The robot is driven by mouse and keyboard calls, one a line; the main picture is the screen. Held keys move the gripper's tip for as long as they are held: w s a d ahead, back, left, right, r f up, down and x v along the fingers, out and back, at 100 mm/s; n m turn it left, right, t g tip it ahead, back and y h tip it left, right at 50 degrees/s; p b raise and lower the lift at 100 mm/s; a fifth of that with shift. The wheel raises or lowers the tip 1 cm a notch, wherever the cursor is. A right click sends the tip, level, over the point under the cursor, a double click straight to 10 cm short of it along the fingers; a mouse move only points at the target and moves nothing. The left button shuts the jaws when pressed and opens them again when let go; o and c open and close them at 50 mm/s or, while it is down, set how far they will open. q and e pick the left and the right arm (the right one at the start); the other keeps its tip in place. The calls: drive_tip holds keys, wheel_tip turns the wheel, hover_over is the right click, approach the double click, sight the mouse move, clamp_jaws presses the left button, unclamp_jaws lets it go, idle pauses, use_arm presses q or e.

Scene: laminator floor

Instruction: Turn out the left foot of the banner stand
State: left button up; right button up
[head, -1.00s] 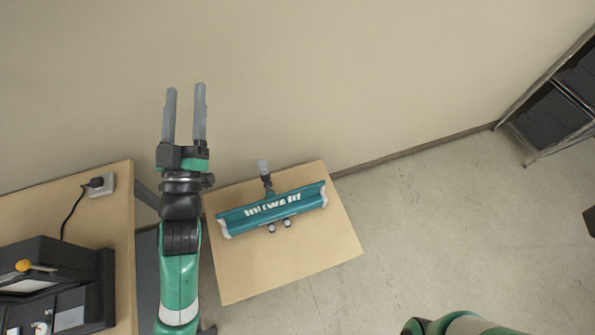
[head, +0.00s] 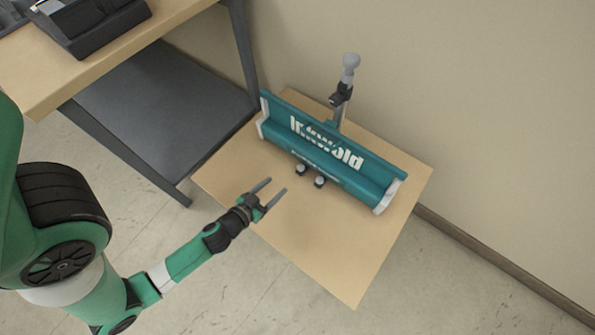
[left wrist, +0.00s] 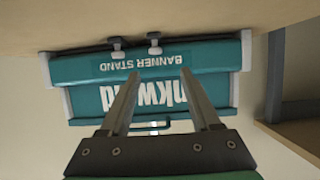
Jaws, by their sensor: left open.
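The teal banner stand (head: 335,158) with white end caps lies on a low wooden table, its lettering facing up. Two small pale-capped dark pegs, a left one (head: 301,170) and a right one (head: 319,182), stick out at its front edge. I cannot tell whether these are its feet. My left gripper (head: 277,186) is open and empty, just in front of the left peg and apart from it. In the left wrist view the stand (left wrist: 150,72) appears upside down beyond the open fingers, with both pegs at its upper edge (left wrist: 117,47).
A grey-topped post with a black clamp (head: 340,95) stands behind the banner stand. A taller table (head: 110,62) with a black machine (head: 92,22) and a lower grey shelf is at the left. The wall rises close behind. The low table's front (head: 345,270) is bare.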

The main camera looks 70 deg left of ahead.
sight(299, 168)
use_arm(q)
drive_tip(key=shift+w+d, duration=0.3)
drive_tip(key=shift+w, duration=0.3)
drive_tip(key=x, duration=1.1)
drive_tip(key=shift+w+a, duration=0.1)
drive_tip(key=shift+w, duration=0.05)
clamp_jaws()
idle(0.5)
